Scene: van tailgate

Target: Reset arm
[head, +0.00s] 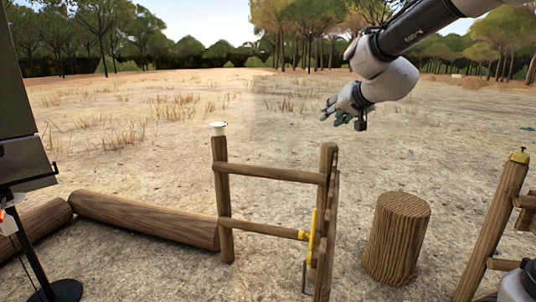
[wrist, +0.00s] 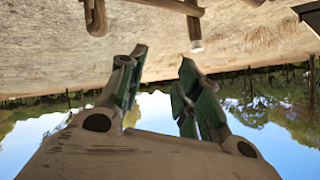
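My gripper (head: 343,113) is raised in the air at upper right in the head view, above and behind the wooden rail fence. In the wrist view my gripper (wrist: 163,60) shows two green-padded fingers spread apart with nothing between them. The wrist picture is upside down, with ground at the top and sky below. My arm reaches in from the top right corner of the head view.
A wooden rail fence (head: 270,173) stands in front, with a white cap-like item (head: 218,128) on its left post and a yellow tool-like item (head: 312,238) at its right side. A stump (head: 397,240), lying logs (head: 145,216) and a right-hand post (head: 490,235) surround it. Open ground lies behind.

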